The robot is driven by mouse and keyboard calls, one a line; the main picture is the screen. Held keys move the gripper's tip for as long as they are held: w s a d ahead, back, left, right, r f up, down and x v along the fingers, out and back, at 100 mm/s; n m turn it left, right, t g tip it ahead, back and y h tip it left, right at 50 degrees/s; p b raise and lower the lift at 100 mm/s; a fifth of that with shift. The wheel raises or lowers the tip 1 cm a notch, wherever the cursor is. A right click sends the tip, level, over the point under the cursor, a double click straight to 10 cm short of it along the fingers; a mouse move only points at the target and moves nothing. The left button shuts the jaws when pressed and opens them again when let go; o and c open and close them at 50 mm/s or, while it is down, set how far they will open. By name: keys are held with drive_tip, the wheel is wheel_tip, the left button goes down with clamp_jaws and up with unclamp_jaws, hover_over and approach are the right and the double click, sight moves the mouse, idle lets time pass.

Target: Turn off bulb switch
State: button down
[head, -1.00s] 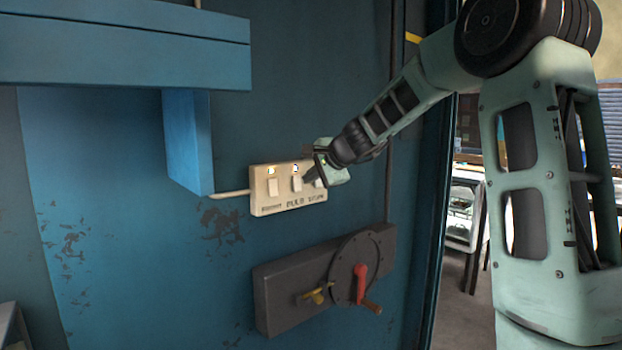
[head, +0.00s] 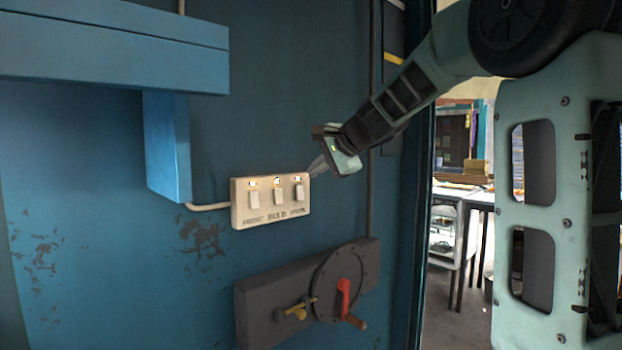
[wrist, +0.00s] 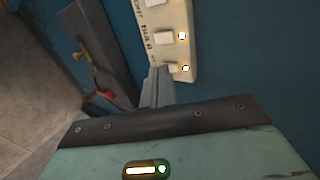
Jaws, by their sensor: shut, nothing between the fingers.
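A cream switch panel (head: 270,202) is fixed to the blue wall, with three rocker switches and a lit indicator above each. The bulb switch (head: 278,196) is the middle one, above lettering that seems to read "BULB". It also shows in the wrist view (wrist: 164,38), with its lit indicator beside it. My gripper (head: 316,166) is shut and empty, just right of the panel's upper right corner in the head view. In the wrist view the closed fingers (wrist: 156,80) point at the end of the panel, near the last switch. I cannot tell whether they touch it.
A blue shelf bracket (head: 167,145) juts out at left. A doorway opens at right behind my arm.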

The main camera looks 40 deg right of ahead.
idle(0.3)
drive_tip(key=f+b, duration=0.1)
drive_tip(key=b, duration=0.7)
drive_tip(key=shift+s+f+g, duration=0.1)
drive_tip(key=shift+f+g, duration=0.2)
drive_tip(key=shift+f, duration=0.1)
drive_tip(key=shift+s+d+r, duration=0.1)
drive_tip(key=shift+r, duration=0.1)
